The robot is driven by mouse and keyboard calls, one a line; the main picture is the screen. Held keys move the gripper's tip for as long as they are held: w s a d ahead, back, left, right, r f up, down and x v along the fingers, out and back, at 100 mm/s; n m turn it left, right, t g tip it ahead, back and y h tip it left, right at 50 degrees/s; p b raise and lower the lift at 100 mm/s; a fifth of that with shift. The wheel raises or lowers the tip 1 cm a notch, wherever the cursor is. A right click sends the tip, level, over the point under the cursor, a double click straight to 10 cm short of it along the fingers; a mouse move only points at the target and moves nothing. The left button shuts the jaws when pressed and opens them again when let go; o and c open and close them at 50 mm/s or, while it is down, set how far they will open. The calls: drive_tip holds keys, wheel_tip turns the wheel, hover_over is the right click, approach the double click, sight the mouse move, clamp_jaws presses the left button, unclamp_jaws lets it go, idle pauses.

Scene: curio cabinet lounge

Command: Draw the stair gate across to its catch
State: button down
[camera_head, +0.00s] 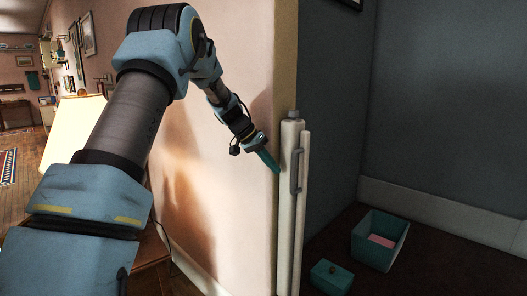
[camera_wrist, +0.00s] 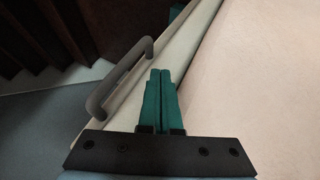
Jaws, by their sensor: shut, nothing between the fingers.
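The stair gate (camera_head: 290,200) shows as a tall cream roll post with a pale edge bar (camera_head: 304,210) beside it, at the corner of the pink wall. A grey handle (camera_head: 296,171) is fixed on the edge bar; it also shows in the wrist view (camera_wrist: 119,77), left of my fingers. My gripper (camera_head: 274,165) is shut and empty, with teal fingers pointing at the post from its left. In the wrist view the fingers (camera_wrist: 160,76) are together, apart from the handle. The catch is not seen in either view.
A teal open box (camera_head: 380,238) with something pink inside and a smaller teal box (camera_head: 331,276) are on the dark floor at right. The pink wall (camera_head: 240,90) runs close along my arm. A lit lampshade (camera_head: 75,130) stands at left. Dark stairs (camera_wrist: 50,35) show in the wrist view.

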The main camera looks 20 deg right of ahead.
drive_tip(key=shift+s+d+r+p, duration=0.2)
drive_tip(key=shift+s+d, duration=0.2)
drive_tip(key=shift+s, duration=0.15)
drive_tip(key=shift+s+d+r+p, duration=0.15)
drive_tip(key=shift+s+d, duration=0.2)
drive_tip(key=shift+s, duration=0.2)
drive_tip(key=shift+s+d+f, duration=0.15)
drive_tip(key=shift+s+d, duration=0.1)
drive_tip(key=shift+s, duration=0.05)
drive_tip(key=shift+s, duration=0.1)
